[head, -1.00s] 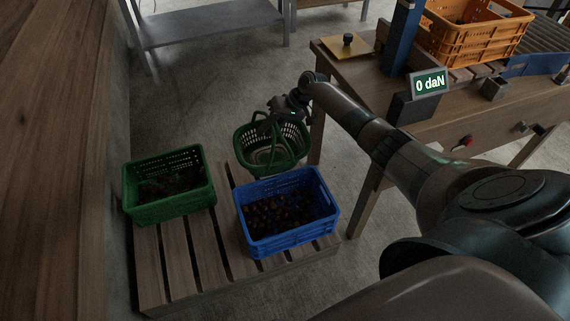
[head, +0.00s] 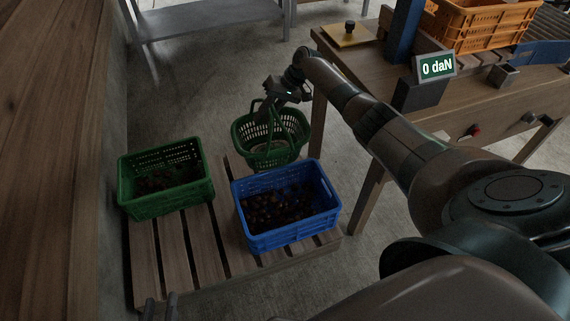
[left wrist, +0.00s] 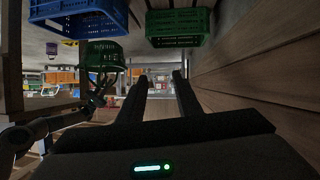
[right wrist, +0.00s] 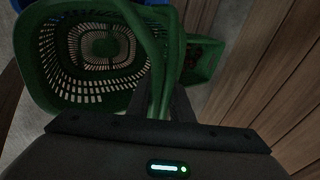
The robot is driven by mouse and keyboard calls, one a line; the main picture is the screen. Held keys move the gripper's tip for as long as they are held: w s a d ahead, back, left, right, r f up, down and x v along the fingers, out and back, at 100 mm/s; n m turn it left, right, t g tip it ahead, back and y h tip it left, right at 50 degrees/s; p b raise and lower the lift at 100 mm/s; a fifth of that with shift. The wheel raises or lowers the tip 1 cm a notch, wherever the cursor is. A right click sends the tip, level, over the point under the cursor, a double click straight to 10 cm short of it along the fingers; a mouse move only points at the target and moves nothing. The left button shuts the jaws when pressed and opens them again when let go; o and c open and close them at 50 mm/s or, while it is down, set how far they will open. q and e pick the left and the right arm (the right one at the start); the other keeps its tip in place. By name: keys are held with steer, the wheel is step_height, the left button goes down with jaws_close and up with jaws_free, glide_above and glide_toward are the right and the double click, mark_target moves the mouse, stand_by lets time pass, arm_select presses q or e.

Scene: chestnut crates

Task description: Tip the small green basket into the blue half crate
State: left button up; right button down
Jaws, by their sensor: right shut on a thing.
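The small green basket (head: 270,150) hangs by its handle from my right gripper (head: 265,101), behind the blue half crate. In the right wrist view the handle (right wrist: 158,75) runs between the fingers, and the slotted basket floor shows bare. The blue half crate (head: 290,235) stands on the slatted pallet with dark brown chestnuts inside. The basket overlaps its back edge in the head view; I see no tipping over it. My left gripper (head: 160,307) shows only its fingertips at the bottom edge; in the left wrist view (left wrist: 161,78) its fingers are apart and empty.
A larger green crate (head: 165,200) with chestnuts stands left of the blue one on the pallet (head: 200,245). A wooden bench (head: 395,110) with a "0 daN" display (head: 436,67) and orange crates (head: 480,30) is at right. A wooden wall (head: 50,150) bounds the left.

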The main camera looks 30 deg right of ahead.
arm_select(q)
step_height(320, 180, up, 20)
steer(key=s+t+h+b, duration=0.2)
steer(key=t+b, duration=0.4)
steer(key=t, duration=0.7)
steer(key=shift+s+d+h+b, duration=0.15)
steer(key=shift+d+h+b, duration=0.15)
steer(key=shift+h, duration=0.5)
arm_select(e)
steer(key=shift+w+d+f+g, duration=0.1)
steer(key=shift+w+f+g, duration=0.1)
steer(key=shift+w+g, duration=0.25)
steer(key=shift+w+d+f+g, duration=0.15)
steer(key=shift+w+g, duration=0.1)
steer(key=shift+w, duration=0.25)
steer(key=shift+a+r, duration=0.1)
steer(key=shift+a, duration=0.05)
